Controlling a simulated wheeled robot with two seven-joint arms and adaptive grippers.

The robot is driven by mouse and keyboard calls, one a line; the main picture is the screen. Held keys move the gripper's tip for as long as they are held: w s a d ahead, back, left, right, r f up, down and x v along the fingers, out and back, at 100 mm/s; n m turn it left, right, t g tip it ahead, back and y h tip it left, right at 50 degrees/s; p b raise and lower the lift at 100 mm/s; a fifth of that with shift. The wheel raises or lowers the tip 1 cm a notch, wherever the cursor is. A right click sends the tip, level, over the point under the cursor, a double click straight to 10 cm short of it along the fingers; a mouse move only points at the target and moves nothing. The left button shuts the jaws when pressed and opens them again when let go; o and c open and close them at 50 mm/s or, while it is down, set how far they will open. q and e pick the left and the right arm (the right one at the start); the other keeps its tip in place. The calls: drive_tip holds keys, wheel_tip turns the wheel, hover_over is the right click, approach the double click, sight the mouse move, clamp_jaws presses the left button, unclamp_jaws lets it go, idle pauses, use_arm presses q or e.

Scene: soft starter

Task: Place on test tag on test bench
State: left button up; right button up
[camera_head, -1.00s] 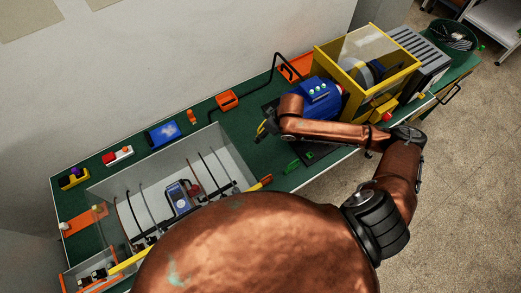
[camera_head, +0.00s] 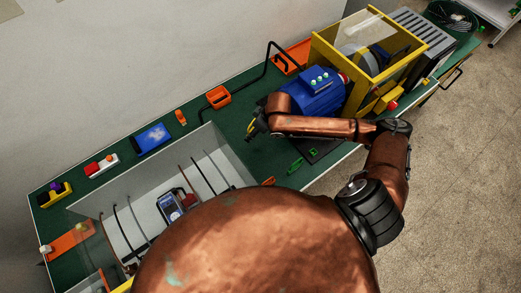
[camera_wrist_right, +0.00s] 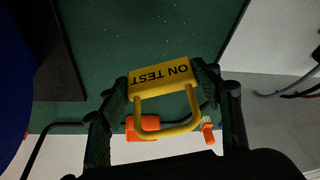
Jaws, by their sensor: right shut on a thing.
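The on test tag (camera_wrist_right: 160,76) is a yellow block lettered "ON TEST" with a yellow loop below it in the right wrist view. My right gripper (camera_wrist_right: 161,84) is shut on it, with a dark finger at each side. In the head view my right gripper (camera_head: 254,124) is over the green test bench (camera_head: 190,134), left of the blue motor (camera_head: 312,97); a little yellow shows at its tip. The wrist view shows green bench top behind the tag. My left gripper is not in view.
A grey open enclosure (camera_head: 212,142) with cables and a meter stands at left. A yellow-framed guard (camera_head: 345,60) stands right of the motor. An orange box (camera_head: 218,96), a blue box (camera_head: 153,138) and a bent black bar (camera_head: 270,58) are along the back. My copper-coloured body hides the front.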

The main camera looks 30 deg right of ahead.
drive_tip(key=shift+f, duration=3.95)
drive_tip(key=shift+s, duration=0.1)
drive_tip(key=o, duration=1.1)
drive_tip(key=shift+f, duration=0.1)
drive_tip(key=shift+c, duration=0.2)
drive_tip(key=v, duration=1.2)
